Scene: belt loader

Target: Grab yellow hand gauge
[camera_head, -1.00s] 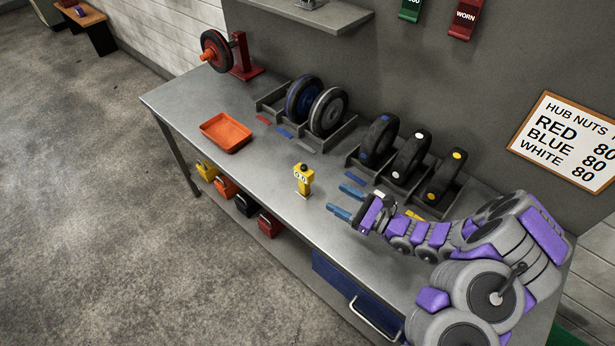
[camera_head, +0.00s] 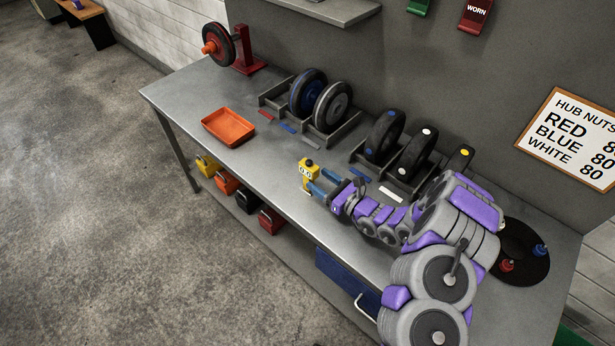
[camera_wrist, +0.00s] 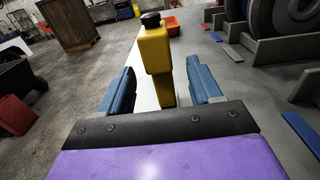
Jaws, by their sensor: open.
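The yellow hand gauge (camera_head: 308,172) stands upright on the grey workbench (camera_head: 200,92), near its front edge. In the wrist view the gauge (camera_wrist: 156,60) rises between the two fingertips of my gripper (camera_wrist: 160,80), with gaps on both sides. I cannot tell whether either finger touches it.
An orange tray (camera_head: 229,127) lies on the bench to the left. Wheels in racks (camera_head: 332,104) stand along the back, with coloured strips before them. A red wheel stand (camera_head: 243,50) is at the far end. A dark disc (camera_head: 521,262) with red and blue pieces lies at the right.

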